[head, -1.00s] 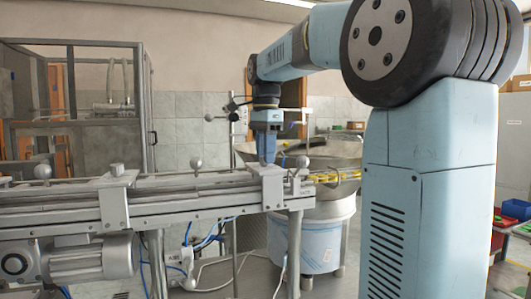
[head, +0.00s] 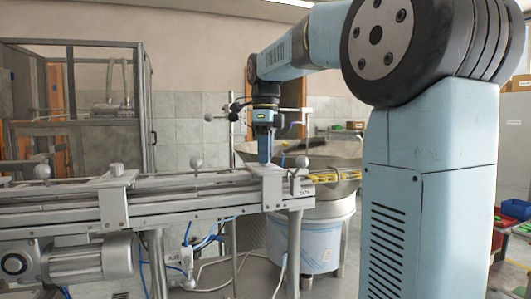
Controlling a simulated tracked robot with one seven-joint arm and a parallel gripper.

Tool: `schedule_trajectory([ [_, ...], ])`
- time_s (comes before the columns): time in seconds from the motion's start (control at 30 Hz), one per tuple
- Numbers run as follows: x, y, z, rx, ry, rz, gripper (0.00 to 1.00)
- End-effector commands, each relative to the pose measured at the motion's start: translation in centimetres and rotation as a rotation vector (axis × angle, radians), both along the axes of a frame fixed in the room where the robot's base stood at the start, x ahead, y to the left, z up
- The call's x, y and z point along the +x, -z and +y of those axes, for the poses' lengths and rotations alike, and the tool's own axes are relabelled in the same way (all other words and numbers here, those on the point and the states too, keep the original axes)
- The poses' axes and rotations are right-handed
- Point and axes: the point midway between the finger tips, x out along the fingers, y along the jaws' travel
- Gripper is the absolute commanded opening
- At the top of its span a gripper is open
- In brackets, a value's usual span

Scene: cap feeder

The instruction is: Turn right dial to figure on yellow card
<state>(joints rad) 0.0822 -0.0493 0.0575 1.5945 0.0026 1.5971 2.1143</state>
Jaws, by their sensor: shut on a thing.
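My gripper (head: 265,159) points straight down in the head view. Its blue fingers meet the top of the grey right-hand bracket (head: 268,184) on the conveyor rail. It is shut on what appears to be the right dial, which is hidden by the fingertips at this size. The dial's figures and pointer cannot be made out. No yellow card can be clearly told, and no figure on one can be read.
The grey conveyor (head: 200,191) runs across the left and middle, with a left bracket (head: 114,196) and ball-topped knobs (head: 196,163) along it. A large steel bowl (head: 334,178) stands behind its right end. A framed cabinet (head: 110,115) is at the back left.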

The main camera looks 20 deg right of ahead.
Motion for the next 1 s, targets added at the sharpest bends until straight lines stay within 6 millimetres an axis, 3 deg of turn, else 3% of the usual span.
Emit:
schedule_trajectory([
  [0.6,0.09,-0.17,0.07,0.001,0.037,-0.007,0.00],
  [0.63,0.09,-0.16,0.07,0.001,0.037,-0.007,0.33],
  [0.87,0.05,-0.08,0.04,0.000,0.037,-0.004,0.55],
  [1.0,0.03,-0.06,0.01,0.001,0.038,-0.003,0.56],
])
